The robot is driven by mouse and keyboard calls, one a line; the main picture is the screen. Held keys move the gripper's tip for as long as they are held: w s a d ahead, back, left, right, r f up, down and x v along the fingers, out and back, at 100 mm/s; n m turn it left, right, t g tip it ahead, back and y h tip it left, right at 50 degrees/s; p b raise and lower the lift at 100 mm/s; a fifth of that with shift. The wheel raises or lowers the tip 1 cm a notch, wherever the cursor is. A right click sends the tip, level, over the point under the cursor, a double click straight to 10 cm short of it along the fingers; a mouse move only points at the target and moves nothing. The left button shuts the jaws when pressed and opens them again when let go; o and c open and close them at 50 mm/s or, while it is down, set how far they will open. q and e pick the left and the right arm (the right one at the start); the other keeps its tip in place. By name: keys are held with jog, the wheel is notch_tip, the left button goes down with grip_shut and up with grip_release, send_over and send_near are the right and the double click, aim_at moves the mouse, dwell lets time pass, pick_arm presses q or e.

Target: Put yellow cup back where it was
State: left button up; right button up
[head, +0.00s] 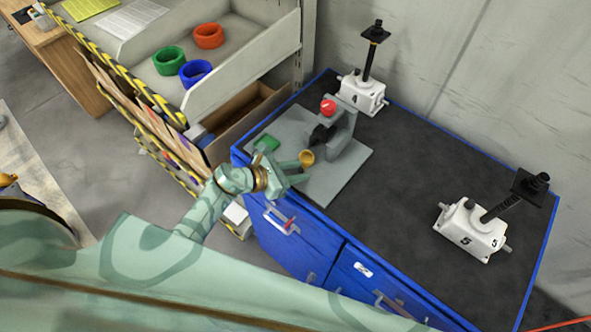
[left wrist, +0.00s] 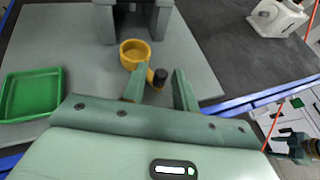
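The yellow cup (head: 306,158) is upright on the grey plate (head: 345,178), in front of the grey press with a red knob (head: 328,107). In the left wrist view the cup (left wrist: 135,54) shows a short yellow handle with a dark end pointing toward my gripper. My left gripper (head: 296,172) is low over the plate's near side. Its fingers (left wrist: 160,90) are apart, with the dark handle end seen between them; I cannot tell if they touch it. My right gripper (left wrist: 290,147) shows small at the right edge of the left wrist view; its finger state is unclear.
A green tray (left wrist: 32,93) lies on the plate's left part. White screw jacks stand at the bench's back (head: 362,93) and right (head: 470,232). The dark benchtop (head: 420,170) between them is clear. A shelf rack (head: 240,62) with coloured rings stands left.

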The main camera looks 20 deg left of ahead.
pick_arm(q)
jog(key=shift+r, duration=0.2)
jog(key=v, duration=1.2)
jog(key=s+a+f+n+y, duration=0.2)
jog(key=s+f+n+y, duration=0.1)
jog(key=f+n, duration=0.8)
jog(key=s+a+f+n+y, duration=0.2)
jog(key=s+f+n+y, duration=0.1)
jog(key=f+n, duration=0.75)
jog(key=s+f+n+g+y, duration=0.1)
jog(key=s+f+n+g, duration=0.1)
jog(key=s+f+n, duration=0.2)
jog(key=s+d+f+n+g+y, duration=0.1)
jog(key=s+f+n+g, duration=0.2)
jog(key=s+n, duration=0.6)
jog(key=s+d+f+n+g, duration=0.1)
jog(key=s+f+n+g, duration=0.2)
jog(key=s, duration=1)
notch_tip(320, 180, down, 4)
jog(key=n, duration=0.3)
jog(key=shift+y, duration=0.4)
